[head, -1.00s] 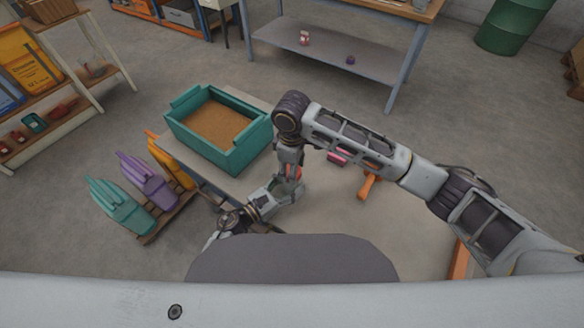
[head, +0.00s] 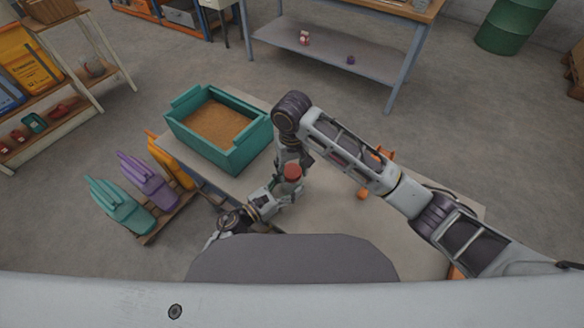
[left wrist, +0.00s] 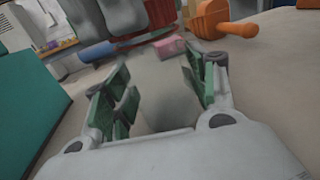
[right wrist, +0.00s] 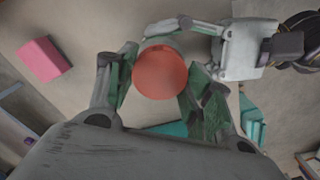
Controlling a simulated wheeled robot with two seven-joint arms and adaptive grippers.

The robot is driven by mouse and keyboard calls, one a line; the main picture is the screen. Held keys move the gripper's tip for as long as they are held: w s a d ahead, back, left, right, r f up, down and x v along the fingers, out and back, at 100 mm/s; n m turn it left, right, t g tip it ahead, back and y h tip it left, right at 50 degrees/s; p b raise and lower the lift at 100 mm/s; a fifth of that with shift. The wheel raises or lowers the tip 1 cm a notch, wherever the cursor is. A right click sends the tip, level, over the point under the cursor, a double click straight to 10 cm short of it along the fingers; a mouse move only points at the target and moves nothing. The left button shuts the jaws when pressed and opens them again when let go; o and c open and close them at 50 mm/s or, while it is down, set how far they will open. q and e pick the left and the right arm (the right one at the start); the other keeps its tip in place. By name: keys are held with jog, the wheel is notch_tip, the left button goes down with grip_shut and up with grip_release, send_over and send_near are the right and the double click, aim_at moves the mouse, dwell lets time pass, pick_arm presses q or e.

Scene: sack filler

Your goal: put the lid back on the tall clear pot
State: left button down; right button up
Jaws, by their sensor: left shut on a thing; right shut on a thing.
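The red lid (head: 291,172) sits over the mouth of the tall clear pot (head: 289,187); I cannot tell whether it is seated or just above. My left gripper (head: 284,193) is shut around the pot, whose clear body is faint between the fingers in the left wrist view (left wrist: 157,100). My right gripper (right wrist: 160,78) comes from above and is shut on the lid, with one finger on each side of the lid's round top. In the head view my right arm partly hides its fingers.
A teal box of brown grain (head: 218,125) stands on the table left of the pot. A pink block (right wrist: 44,60) and an orange tool (left wrist: 222,22) lie on the table. The table's front right is clear.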

jog(key=m, duration=0.5)
jog(key=shift+a+m, duration=0.1)
jog(key=shift+m, duration=0.3)
jog(key=m, duration=0.6)
jog(key=o, duration=0.8)
jog(key=shift+r, duration=0.3)
notch_tip(320, 180, up, 11)
jog(key=shift+r, duration=0.15)
dwell(0.8)
